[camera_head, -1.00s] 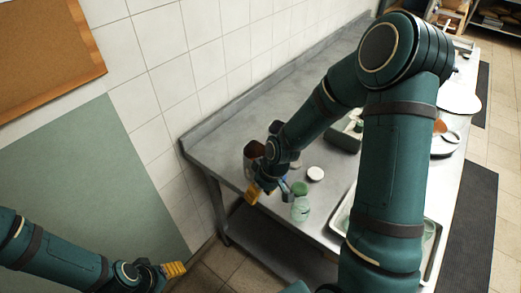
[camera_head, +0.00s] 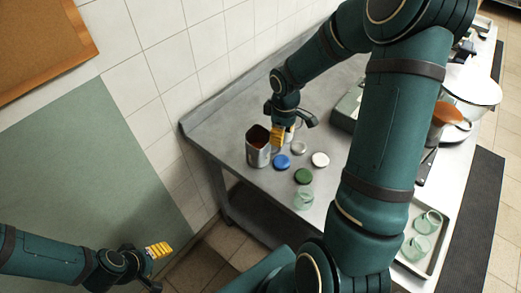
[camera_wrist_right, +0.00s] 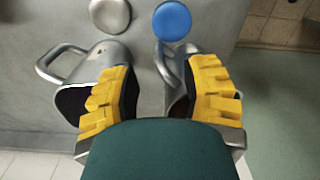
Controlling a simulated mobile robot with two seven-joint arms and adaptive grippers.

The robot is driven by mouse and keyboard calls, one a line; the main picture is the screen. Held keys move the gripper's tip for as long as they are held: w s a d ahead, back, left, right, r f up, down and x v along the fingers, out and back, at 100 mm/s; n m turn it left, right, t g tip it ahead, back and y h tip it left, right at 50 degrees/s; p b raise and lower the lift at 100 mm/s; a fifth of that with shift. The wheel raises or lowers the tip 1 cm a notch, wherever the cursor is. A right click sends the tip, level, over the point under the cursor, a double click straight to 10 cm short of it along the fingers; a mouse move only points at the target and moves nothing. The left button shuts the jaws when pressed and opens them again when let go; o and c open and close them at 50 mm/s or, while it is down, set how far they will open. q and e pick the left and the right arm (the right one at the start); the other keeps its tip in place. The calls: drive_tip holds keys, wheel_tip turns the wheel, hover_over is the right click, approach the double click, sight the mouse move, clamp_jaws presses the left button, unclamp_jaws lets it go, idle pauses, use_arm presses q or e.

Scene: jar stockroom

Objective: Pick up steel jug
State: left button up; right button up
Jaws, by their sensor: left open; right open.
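A steel jug (camera_head: 258,152) with a dark reddish inside stands upright near the left end of the steel table. My right gripper (camera_head: 280,136) is open beside its upper right, pointing down. In the right wrist view, my right gripper's yellow fingers (camera_wrist_right: 160,98) are spread over two steel vessels. One, at the left, has a handle (camera_wrist_right: 52,62); the other (camera_wrist_right: 178,66), at the right, also has a handle. The fingers and green palm hide much of both. I cannot tell whether the fingers touch either. My left gripper (camera_head: 158,250) is open and empty, away from the table.
A tray with glass jars (camera_head: 428,222) is at the right. The tiled wall runs behind the table.

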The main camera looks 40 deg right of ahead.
drive_tip(key=shift+w+f+b, duration=0.1)
drive_tip(key=shift+f+b, duration=0.25)
drive_tip(key=shift+f, duration=2.45)
clamp_jaws()
